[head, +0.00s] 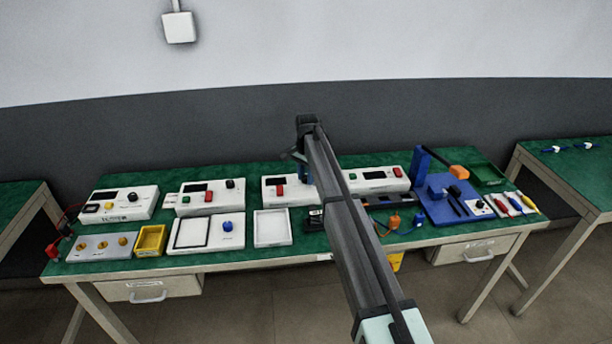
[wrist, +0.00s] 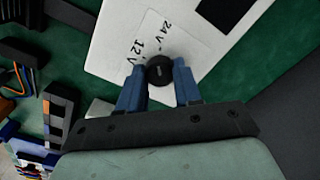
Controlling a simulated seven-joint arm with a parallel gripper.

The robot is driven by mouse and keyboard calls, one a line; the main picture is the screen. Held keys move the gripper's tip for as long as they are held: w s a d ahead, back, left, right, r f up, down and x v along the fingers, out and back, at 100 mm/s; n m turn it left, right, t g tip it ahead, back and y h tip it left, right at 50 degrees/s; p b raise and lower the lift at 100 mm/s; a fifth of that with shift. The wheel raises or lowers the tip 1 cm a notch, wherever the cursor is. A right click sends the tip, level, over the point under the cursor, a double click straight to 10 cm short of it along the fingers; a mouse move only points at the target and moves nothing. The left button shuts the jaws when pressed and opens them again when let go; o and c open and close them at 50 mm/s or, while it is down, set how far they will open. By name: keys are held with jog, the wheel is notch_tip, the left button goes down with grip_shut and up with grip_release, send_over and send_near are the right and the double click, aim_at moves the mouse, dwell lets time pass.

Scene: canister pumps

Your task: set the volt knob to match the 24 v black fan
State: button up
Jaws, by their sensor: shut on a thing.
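The volt knob (wrist: 159,71) is small, round and black, on a white panel marked "24 V" and "12 V" (wrist: 152,37). My gripper (wrist: 160,78) has its two blue fingers closed on either side of the knob. Which way the knob points is too dark to tell. In the head view my gripper (head: 305,170) is over the white box (head: 283,196) at the middle back, and my arm hides the knob there. A black item with a white label (head: 315,218), possibly the black fan, lies in front of that box, partly hidden by my arm.
Other white boxes with knobs and buttons stand along the back of the green bench (head: 170,212). A white tray (head: 272,228) and a yellow bin (head: 151,240) are at the front. A blue board (head: 447,211) with tools is at the right.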

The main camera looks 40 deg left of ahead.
jog(key=shift+m, duration=0.8)
jog(key=o, duration=1)
jog(key=shift+o, duration=0.2)
notch_tip(320, 180, up, 14)
jog(key=shift+d, duration=0.2)
jog(key=shift+f, duration=0.1)
